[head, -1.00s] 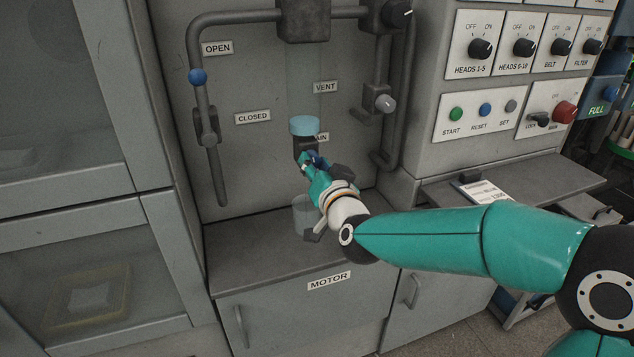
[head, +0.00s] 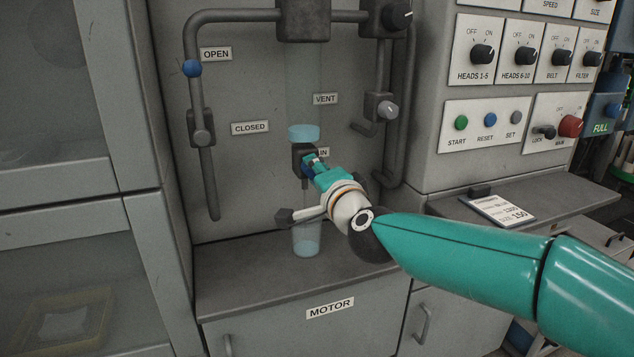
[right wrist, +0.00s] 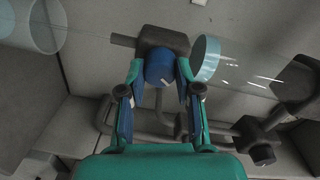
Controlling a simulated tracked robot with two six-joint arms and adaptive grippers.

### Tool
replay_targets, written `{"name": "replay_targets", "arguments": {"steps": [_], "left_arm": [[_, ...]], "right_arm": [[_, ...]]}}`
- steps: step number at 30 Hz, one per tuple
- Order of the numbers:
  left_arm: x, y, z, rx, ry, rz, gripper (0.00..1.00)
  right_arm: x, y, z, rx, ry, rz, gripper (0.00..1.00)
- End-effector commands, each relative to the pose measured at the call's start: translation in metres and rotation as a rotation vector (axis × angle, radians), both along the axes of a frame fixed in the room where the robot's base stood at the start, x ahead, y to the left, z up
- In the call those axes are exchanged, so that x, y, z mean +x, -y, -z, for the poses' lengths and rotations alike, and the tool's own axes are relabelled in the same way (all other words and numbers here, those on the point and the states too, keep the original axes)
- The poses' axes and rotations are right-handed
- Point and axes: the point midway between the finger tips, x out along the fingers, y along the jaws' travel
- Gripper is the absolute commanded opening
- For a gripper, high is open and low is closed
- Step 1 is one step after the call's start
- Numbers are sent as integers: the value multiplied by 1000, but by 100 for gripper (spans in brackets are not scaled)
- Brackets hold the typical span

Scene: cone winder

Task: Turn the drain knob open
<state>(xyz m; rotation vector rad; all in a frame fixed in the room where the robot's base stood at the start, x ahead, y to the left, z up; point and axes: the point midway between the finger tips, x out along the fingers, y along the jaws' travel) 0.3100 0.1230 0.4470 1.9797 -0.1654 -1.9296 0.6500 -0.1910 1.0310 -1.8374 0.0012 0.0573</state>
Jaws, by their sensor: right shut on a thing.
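The drain knob is a small round blue knob (right wrist: 160,68) on a dark valve body (right wrist: 163,38); a bit of its blue also shows in the head view (head: 306,171). My right gripper (head: 310,165) is shut on the knob, one finger on each side of it in the right wrist view (right wrist: 160,80). In the head view the gripper covers most of the knob and part of the drain label (head: 323,152). The clear tube above the valve has a light blue band (head: 304,133) at its lower end. My left gripper is out of view.
A clear vessel (head: 307,240), bluish near its bottom, stands under the valve on the grey ledge (head: 240,285). A lever with a blue ball (head: 192,68) is at the left by the OPEN label. A vent knob (head: 388,110) and the switch panel (head: 485,125) are at the right.

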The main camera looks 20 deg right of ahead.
Motion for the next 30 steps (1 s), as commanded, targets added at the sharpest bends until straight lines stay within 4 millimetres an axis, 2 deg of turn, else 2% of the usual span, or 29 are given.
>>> {"name": "replay_targets", "arguments": {"steps": [7, 21, 22, 26, 30], "left_arm": [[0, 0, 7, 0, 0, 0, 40], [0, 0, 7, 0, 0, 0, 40], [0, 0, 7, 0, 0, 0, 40], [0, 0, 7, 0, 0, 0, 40], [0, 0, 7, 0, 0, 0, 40]], "right_arm": [[0, 3, 2, 75, -2, 6, 0], [0, 4, 2, 87, -4, 8, 0], [0, 4, 2, 87, -4, 8, 38], [0, 3, 2, 86, -5, 6, 58], [0, 2, 1, 85, -4, 4, 58]]}}
